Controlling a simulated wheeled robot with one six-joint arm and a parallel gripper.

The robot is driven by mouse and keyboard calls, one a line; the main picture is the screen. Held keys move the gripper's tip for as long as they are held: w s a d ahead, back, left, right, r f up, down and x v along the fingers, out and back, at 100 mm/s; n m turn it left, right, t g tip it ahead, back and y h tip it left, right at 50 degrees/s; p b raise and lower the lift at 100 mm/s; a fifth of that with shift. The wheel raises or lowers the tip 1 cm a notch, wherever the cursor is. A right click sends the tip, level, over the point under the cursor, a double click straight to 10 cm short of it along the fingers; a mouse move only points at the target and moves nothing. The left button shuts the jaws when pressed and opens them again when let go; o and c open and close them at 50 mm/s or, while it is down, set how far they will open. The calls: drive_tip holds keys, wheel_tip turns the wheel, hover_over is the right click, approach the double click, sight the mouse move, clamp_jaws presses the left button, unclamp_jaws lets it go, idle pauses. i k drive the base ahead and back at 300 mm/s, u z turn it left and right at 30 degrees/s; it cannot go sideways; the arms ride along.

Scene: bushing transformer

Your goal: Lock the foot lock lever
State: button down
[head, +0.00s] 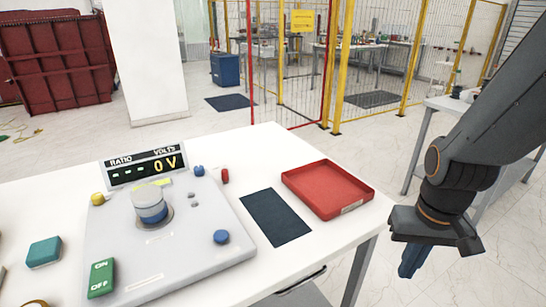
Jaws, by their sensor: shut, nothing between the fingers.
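No foot lock lever can be made out in the head view. The feet of the white table (300,150) are below the picture's edge. A dark curved bar (312,274) shows under the table's front edge, and I cannot tell what it is. My gripper (409,268) hangs at the right, pointing down, off the table's right corner. Its dark blue fingers are together, with nothing seen between them.
Another table (445,103) stands at the right. Open floor (480,270) lies around my gripper.

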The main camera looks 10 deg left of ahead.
sight(224, 174)
drive_tip(key=z, duration=0.3)
drive_tip(key=k, duration=0.95)
drive_tip(key=u, duration=1.6)
drive_tip(key=i, duration=0.5)
